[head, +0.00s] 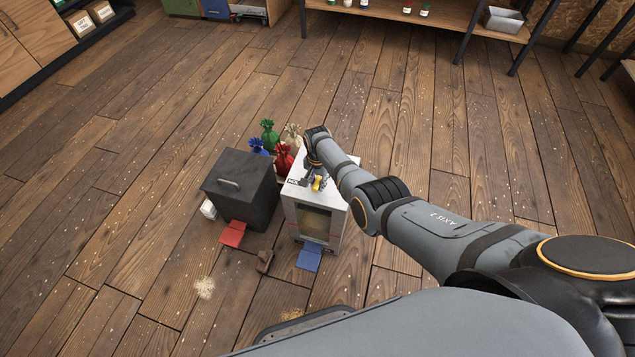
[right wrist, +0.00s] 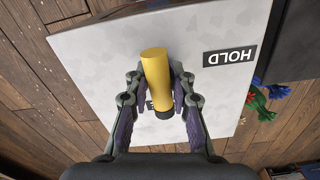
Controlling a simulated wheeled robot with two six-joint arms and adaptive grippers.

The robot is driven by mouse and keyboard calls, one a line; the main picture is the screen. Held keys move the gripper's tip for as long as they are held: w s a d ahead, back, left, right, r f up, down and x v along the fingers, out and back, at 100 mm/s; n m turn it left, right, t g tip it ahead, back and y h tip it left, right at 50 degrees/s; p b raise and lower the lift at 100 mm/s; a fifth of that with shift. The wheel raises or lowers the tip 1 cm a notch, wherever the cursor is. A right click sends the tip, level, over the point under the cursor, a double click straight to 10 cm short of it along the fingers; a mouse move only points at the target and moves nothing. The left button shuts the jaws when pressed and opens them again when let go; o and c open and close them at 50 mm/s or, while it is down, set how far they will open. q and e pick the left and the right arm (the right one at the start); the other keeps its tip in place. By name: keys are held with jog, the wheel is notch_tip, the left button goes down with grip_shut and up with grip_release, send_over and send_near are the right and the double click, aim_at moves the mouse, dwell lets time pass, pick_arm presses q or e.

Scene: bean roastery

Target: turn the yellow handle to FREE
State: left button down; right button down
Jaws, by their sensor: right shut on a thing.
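The yellow handle (right wrist: 157,80) sits on the pale top of a box-shaped machine (right wrist: 95,60). In the head view the handle (head: 317,184) is a small yellow spot on the white machine (head: 340,205). My right gripper (right wrist: 160,92) is shut around the handle, with one finger on each side. It also shows from above in the head view (head: 317,177). A black HOLD label (right wrist: 229,56) lies to the right of the handle, apart from it. A second dark label is mostly hidden by the handle and fingers. No readable FREE label shows. My left gripper is out of view.
A dark grey box (head: 240,190) with a handle stands left of the machine. Red (head: 283,158), green (head: 269,135), blue and cream sacks stand behind. A red flap (head: 232,234) and a blue flap (head: 309,257) lie in front. The wooden floor around is mostly clear.

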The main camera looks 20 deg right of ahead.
aim_at(317, 180)
dwell(0.4)
jog(key=c, duration=1.5)
grip_release()
jog(key=o, duration=0.4)
notch_tip(317, 180, up, 12)
